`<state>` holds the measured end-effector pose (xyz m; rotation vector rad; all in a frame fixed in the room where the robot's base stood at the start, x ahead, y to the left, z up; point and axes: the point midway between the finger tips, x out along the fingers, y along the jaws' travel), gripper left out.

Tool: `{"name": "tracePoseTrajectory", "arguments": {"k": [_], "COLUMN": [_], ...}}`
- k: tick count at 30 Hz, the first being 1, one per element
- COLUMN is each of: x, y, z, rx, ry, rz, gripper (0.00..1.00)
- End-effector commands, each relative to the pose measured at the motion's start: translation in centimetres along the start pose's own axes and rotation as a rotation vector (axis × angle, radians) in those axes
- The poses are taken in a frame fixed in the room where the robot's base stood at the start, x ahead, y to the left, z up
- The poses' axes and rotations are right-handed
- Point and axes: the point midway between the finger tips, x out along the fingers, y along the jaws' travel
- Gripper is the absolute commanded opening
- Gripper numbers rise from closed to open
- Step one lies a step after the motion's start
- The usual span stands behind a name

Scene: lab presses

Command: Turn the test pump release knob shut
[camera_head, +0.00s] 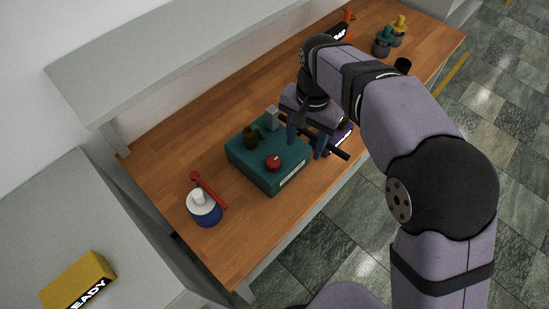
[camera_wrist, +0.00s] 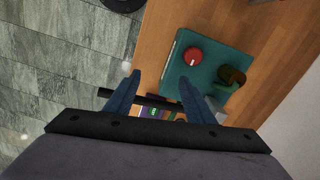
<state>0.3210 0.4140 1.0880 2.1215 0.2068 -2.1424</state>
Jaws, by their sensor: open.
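The test pump is a teal box (camera_head: 251,161) on the wooden bench; its body also shows in the wrist view (camera_wrist: 222,58). A round red knob (camera_head: 273,162) with a small pale mark sits on its top near the front edge, and shows clear of the fingers in the wrist view (camera_wrist: 194,55). My gripper (camera_head: 306,140) is open, its two blue fingers apart at the right side of the pump. In the wrist view my gripper (camera_wrist: 160,76) has its fingertips below and left of the knob, not touching it.
A long black bar (camera_head: 338,151) crosses by my fingers. A dark round part (camera_head: 250,140) and a grey post (camera_head: 272,117) rise from the pump. A blue-and-white device (camera_head: 205,212) with a red lever stands left. A purple labelled object (camera_head: 341,138) lies right.

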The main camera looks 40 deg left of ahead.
Motion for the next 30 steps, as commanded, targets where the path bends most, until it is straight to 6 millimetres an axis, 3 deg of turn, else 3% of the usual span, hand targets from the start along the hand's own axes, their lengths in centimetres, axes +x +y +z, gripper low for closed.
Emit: {"name": "tracePoseTrajectory", "arguments": {"k": [1, 3, 9, 20, 30], "x": [1.1, 1.8, 2.6, 3.5, 7.6], "y": [-2.0, -3.9, -6.9, -7.2, -7.1], "z": [0.6, 1.3, 2.7, 2.9, 2.9], "rx": [-0.017, -0.027, -0.041, -0.042, -0.042], "ry": [0.001, 0.003, 0.008, 0.006, 0.006], "rz": [0.004, 0.008, 0.014, 0.016, 0.017], "gripper": [0.49, 0.49, 0.49, 0.49, 0.49]}}
